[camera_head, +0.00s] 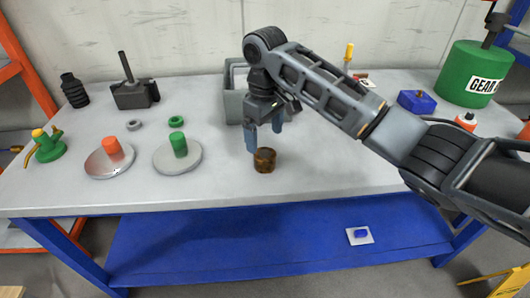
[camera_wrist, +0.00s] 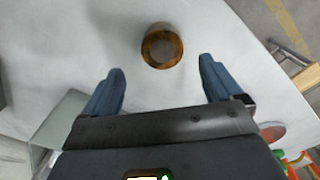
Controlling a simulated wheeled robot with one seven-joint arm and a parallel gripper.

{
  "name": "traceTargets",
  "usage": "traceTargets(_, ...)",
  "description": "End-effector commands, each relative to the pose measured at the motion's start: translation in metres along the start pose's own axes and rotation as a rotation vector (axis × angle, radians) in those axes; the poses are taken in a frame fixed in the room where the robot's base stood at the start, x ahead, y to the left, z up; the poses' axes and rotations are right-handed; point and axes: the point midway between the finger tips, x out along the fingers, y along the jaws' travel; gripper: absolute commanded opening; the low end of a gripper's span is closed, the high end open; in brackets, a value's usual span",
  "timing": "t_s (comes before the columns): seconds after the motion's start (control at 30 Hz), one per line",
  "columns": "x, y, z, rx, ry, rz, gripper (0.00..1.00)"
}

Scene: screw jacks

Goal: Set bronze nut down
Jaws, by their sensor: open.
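The bronze nut (camera_head: 264,160) looks like a short brown-bronze cylinder and stands on the grey table (camera_head: 225,190) near its front edge. In the wrist view the bronze nut (camera_wrist: 162,47) shows its round top with a darker middle, on the bare table top. My gripper (camera_head: 264,142) is just above and behind it in the head view. In the wrist view my gripper (camera_wrist: 162,80) has its two blue fingers wide apart, with nothing between them. The nut lies beyond the fingertips, apart from both.
Left on the table are two round plates with an orange post (camera_head: 111,148) and a green post (camera_head: 179,145), plus two small rings. A grey bin (camera_head: 234,105) stands behind my gripper. A green gear canister (camera_head: 470,75) and blue block (camera_head: 416,101) are at right.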

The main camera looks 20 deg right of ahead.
Motion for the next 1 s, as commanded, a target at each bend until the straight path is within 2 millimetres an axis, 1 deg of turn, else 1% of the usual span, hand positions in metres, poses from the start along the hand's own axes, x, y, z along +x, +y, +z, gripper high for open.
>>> traceTargets(0.07,0.005,0.001,0.003,0.001,-0.01,-0.002,0.93)
traceTargets(0.37,0.036,-0.002,0.003,0.001,-0.008,-0.002,0.93)
traceTargets(0.53,0.061,-0.005,0.004,0.001,-0.007,0.0,0.93)
traceTargets(0.63,0.072,-0.005,0.004,0.001,-0.006,0.0,0.93)
traceTargets(0.73,0.077,-0.005,0.004,0.001,-0.005,0.0,0.93)
traceTargets(0.93,0.077,-0.006,0.004,0.0,-0.004,0.0,0.93)
traceTargets(1.0,0.077,-0.006,0.004,0.0,-0.004,0.0,0.87)
